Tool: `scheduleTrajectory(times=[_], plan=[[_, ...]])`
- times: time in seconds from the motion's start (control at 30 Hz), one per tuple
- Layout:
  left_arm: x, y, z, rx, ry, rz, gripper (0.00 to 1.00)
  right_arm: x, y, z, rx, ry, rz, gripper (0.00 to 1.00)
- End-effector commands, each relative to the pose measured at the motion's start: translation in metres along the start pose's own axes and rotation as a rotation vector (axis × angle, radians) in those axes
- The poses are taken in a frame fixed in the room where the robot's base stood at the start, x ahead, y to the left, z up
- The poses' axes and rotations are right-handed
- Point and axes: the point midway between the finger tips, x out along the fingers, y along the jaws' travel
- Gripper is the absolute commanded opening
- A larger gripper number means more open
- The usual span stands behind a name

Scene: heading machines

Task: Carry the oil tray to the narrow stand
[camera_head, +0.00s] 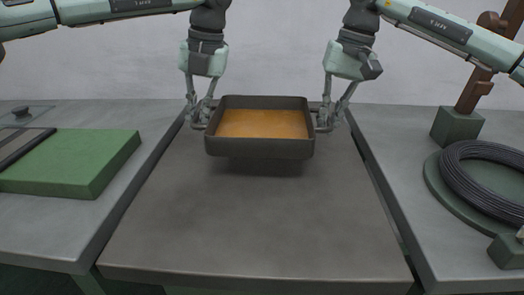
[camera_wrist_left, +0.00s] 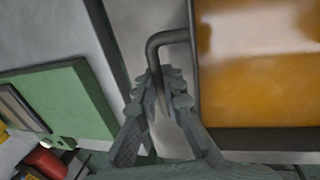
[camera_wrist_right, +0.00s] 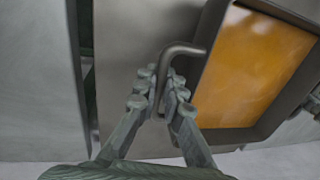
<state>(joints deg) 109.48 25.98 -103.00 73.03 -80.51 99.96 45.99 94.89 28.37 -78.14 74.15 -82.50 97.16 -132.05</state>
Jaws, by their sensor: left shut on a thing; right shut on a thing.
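The oil tray (camera_head: 260,149) is a dark rectangular pan with amber oil inside, held above the middle table with a shadow below it. It looks about level. My left gripper (camera_head: 201,122) is shut on the tray's left handle, a bent bar that shows in the left wrist view (camera_wrist_left: 168,38). My right gripper (camera_head: 325,122) is shut on the right handle, which shows in the right wrist view (camera_wrist_right: 181,49). The oil (camera_wrist_left: 255,60) lies inside the rim. I cannot tell which surface is the narrow stand.
The grey middle table (camera_head: 255,230) is bare in front of the tray. On the left side table is a green block (camera_head: 85,165) with a dark strip on it. On the right are a black cable coil (camera_head: 490,175) on a green disc and a brown post (camera_head: 472,90) on a green base.

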Motion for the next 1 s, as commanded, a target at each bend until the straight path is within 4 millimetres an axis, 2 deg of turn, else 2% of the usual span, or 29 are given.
scheduleTrajectory(times=[0.27, 0.87, 0.9, 1.0], plan=[[0.009, 0.003, 0.001, -0.007, 0.001, 0.007, 0.00, 0.007, 0.006, -0.001, 0.007, 0.001, 0.006, 0.00], [0.053, -0.007, 0.001, -0.007, 0.001, 0.007, 0.00, 0.052, 0.014, -0.001, 0.007, 0.001, 0.006, 0.00], [0.047, -0.006, 0.001, -0.007, 0.001, 0.007, 0.12, 0.046, 0.013, -0.001, 0.007, 0.000, 0.007, 0.12], [0.048, -0.006, 0.001, -0.006, 0.002, 0.006, 0.25, 0.047, 0.013, -0.001, 0.006, -0.001, 0.006, 0.25]])
